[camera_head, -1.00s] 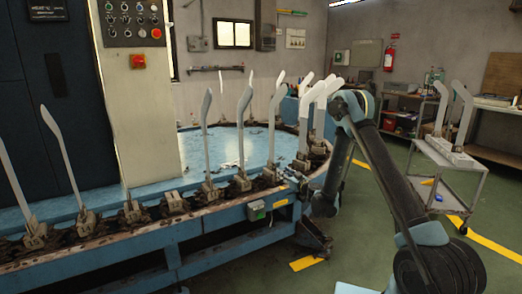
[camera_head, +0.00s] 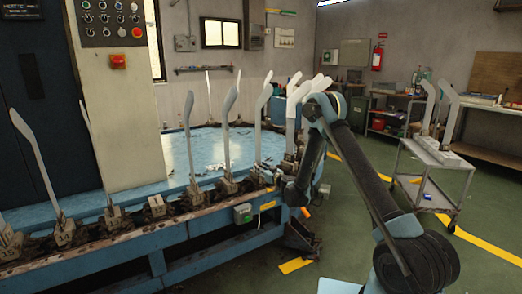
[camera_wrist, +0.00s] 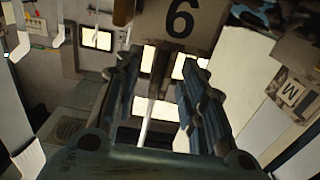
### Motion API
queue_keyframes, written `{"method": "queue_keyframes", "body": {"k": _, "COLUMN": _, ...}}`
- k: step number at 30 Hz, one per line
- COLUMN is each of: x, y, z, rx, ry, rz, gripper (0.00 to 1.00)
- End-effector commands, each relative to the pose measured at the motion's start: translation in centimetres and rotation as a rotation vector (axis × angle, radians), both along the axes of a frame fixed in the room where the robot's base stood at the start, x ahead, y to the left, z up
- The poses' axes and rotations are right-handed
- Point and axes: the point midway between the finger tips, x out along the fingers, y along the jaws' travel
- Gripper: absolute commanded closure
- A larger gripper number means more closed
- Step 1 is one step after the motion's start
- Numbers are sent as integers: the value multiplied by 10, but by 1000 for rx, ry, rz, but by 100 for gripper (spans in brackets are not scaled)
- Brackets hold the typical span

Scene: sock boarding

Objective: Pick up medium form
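My gripper (camera_wrist: 158,60) is open in the wrist view. Its two dark fingers stand apart below a tan block marked 6 (camera_wrist: 181,22), with a thin strip in the gap. I cannot tell whether the fingers touch anything. A brown block marked M (camera_wrist: 291,93) is at the right, beside a pale surface. In the head view several grey sock forms stand upright on the blue carousel (camera_head: 210,150), including one form (camera_head: 230,120) near my arm. My gripper's end there is low at the carousel's right edge, its fingers unclear. No size mark is readable in the head view.
A grey cart (camera_head: 440,152) carrying two upright forms (camera_head: 448,115) stands at the right. One holder (camera_head: 156,207) has no form. Green floor between carousel and cart is largely clear.

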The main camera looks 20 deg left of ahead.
Motion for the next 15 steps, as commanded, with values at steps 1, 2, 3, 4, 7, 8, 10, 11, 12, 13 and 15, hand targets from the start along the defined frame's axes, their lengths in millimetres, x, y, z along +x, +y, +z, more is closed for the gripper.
{"method": "queue_keyframes", "body": {"k": 1, "x": 2, "y": 6, "z": 1, "rx": 0, "ry": 0, "rz": 0, "gripper": 62}}
{"method": "queue_keyframes", "body": {"k": 2, "x": 4, "y": 8, "z": 1, "rx": 0, "ry": 0, "rz": -1, "gripper": 62}}
{"method": "queue_keyframes", "body": {"k": 3, "x": 6, "y": 12, "z": 1, "rx": 0, "ry": 0, "rz": -2, "gripper": 62}}
{"method": "queue_keyframes", "body": {"k": 4, "x": 6, "y": 14, "z": 1, "rx": 0, "ry": 0, "rz": -2, "gripper": 62}}
{"method": "queue_keyframes", "body": {"k": 7, "x": 8, "y": 18, "z": 1, "rx": 0, "ry": 0, "rz": -3, "gripper": 62}}
{"method": "queue_keyframes", "body": {"k": 8, "x": 8, "y": 18, "z": 1, "rx": 0, "ry": 0, "rz": -3, "gripper": 62}}
{"method": "queue_keyframes", "body": {"k": 10, "x": 8, "y": 18, "z": 1, "rx": 0, "ry": 0, "rz": -4, "gripper": 62}}
{"method": "queue_keyframes", "body": {"k": 11, "x": 9, "y": 17, "z": 1, "rx": 0, "ry": 0, "rz": -4, "gripper": 62}}
{"method": "queue_keyframes", "body": {"k": 12, "x": 9, "y": 17, "z": 1, "rx": 0, "ry": 0, "rz": -4, "gripper": 62}}
{"method": "queue_keyframes", "body": {"k": 13, "x": 9, "y": 17, "z": 1, "rx": 0, "ry": 0, "rz": -5, "gripper": 65}}
{"method": "queue_keyframes", "body": {"k": 15, "x": 9, "y": 16, "z": 0, "rx": 0, "ry": 0, "rz": -5, "gripper": 81}}
